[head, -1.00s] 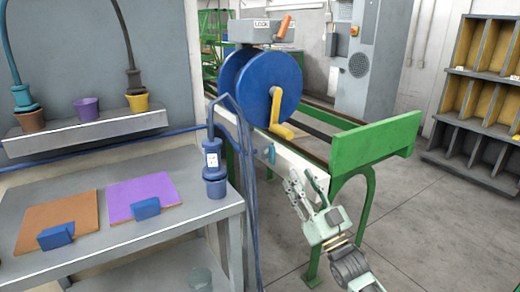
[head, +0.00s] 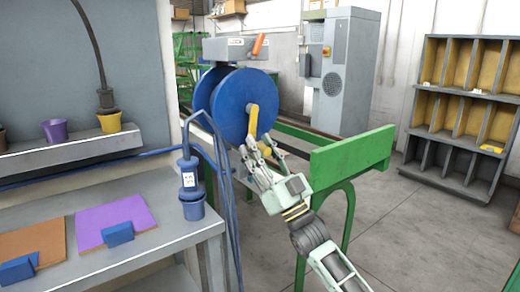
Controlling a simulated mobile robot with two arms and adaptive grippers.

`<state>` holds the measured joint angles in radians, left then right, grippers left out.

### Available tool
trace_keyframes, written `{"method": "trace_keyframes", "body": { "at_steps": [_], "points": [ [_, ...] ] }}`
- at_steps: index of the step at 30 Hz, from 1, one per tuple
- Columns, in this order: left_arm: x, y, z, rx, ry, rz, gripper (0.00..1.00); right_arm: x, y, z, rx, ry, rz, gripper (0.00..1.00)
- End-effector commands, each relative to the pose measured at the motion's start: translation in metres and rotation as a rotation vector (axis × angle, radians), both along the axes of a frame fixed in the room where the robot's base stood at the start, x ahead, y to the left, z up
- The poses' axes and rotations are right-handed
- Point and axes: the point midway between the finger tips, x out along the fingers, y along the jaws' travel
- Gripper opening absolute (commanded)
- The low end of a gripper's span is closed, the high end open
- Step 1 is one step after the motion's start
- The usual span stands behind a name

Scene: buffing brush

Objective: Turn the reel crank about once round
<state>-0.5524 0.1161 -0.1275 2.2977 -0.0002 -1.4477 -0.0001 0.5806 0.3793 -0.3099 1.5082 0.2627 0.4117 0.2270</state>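The blue reel (head: 232,106) stands on the green frame, its two round discs facing right. Its yellow crank (head: 253,121) hangs down from the hub, with its lower end close to my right gripper. My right gripper (head: 257,147) reaches up from the lower right, its two fingers spread apart at the lower end of the crank. The crank's handle is partly hidden by the fingers, and I cannot tell whether they touch it. My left gripper is not in view.
A grey box with an orange lever (head: 258,44) sits above the reel. The green end plate (head: 352,150) stands right of my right gripper. A grey bench (head: 160,236) with a blue canister (head: 190,176) and blue hoses is at left. Open floor lies at right.

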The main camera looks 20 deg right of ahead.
Motion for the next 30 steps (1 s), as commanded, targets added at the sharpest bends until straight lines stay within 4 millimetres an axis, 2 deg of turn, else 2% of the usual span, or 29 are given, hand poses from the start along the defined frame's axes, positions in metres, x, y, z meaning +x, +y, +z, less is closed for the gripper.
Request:
{"method": "trace_keyframes", "body": {
  "at_steps": [5,18,30],
  "points": [
    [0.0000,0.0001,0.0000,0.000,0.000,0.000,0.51,0.0001,0.0001,-0.0001,0.000,0.000,0.000,0.37],
    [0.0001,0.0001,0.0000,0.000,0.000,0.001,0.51,-0.0001,0.0001,-0.0002,0.000,0.000,0.000,0.00],
    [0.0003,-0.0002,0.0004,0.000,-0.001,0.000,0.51,-0.0002,-0.0004,-0.0002,-0.001,0.000,-0.002,0.00]
  ]
}}
